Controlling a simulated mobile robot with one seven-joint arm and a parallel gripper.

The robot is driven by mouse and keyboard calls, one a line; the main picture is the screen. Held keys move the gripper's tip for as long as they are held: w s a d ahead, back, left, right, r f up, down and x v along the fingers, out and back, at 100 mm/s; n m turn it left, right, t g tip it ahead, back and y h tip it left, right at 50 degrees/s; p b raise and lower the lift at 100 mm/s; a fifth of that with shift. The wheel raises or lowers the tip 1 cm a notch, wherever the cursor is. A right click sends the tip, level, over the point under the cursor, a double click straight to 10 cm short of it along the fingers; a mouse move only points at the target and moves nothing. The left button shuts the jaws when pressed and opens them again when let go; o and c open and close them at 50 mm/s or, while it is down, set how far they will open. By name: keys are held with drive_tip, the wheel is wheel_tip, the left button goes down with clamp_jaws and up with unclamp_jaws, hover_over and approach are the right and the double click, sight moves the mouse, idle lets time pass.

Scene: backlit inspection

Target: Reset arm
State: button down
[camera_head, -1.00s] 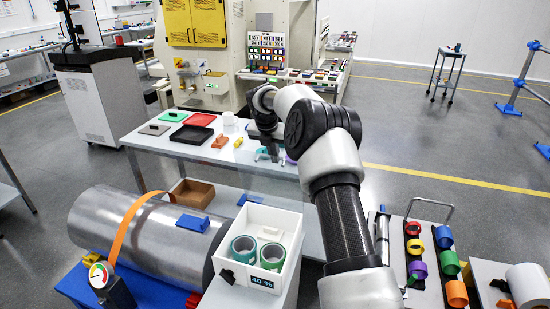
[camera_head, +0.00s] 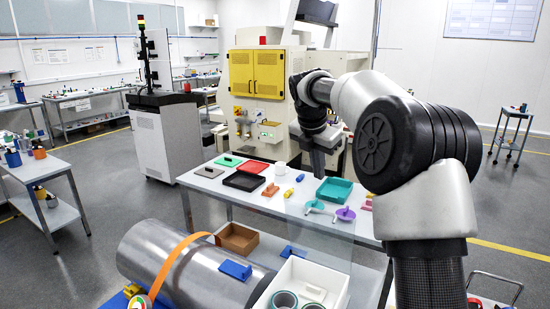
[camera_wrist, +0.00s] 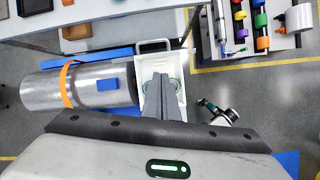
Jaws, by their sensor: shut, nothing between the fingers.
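A teal tray (camera_head: 334,190), a black tray (camera_head: 243,181), a red tray (camera_head: 251,167) and small parts stand on the table. A large metal cylinder (camera_head: 180,262) with an orange strap lies in front.

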drive_tip(key=s+a+r+m+t, duration=0.1)
drive_tip(key=s+a+r+m, duration=0.15)
drive_tip(key=s+m, duration=0.6)
drive_tip(key=s+a+r+m, duration=0.1)
drive_tip(key=s+r+m, duration=0.25)
drive_tip(key=s, duration=0.95)
drive_tip(key=s+f+m+y, duration=0.1)
drive_tip(key=s+f+m, duration=0.3)
drive_tip(key=s+m, duration=0.3)
drive_tip(key=s+f+m+t+y, duration=0.1)
drive_tip(key=s+f+m, duration=0.3)
drive_tip(key=s+m, duration=0.3)
drive_tip(key=s, duration=0.4)
drive_tip(key=shift+s+a+f, duration=0.15)
drive_tip(key=shift+a+f, duration=0.05)
drive_tip(key=shift+f, duration=0.15)
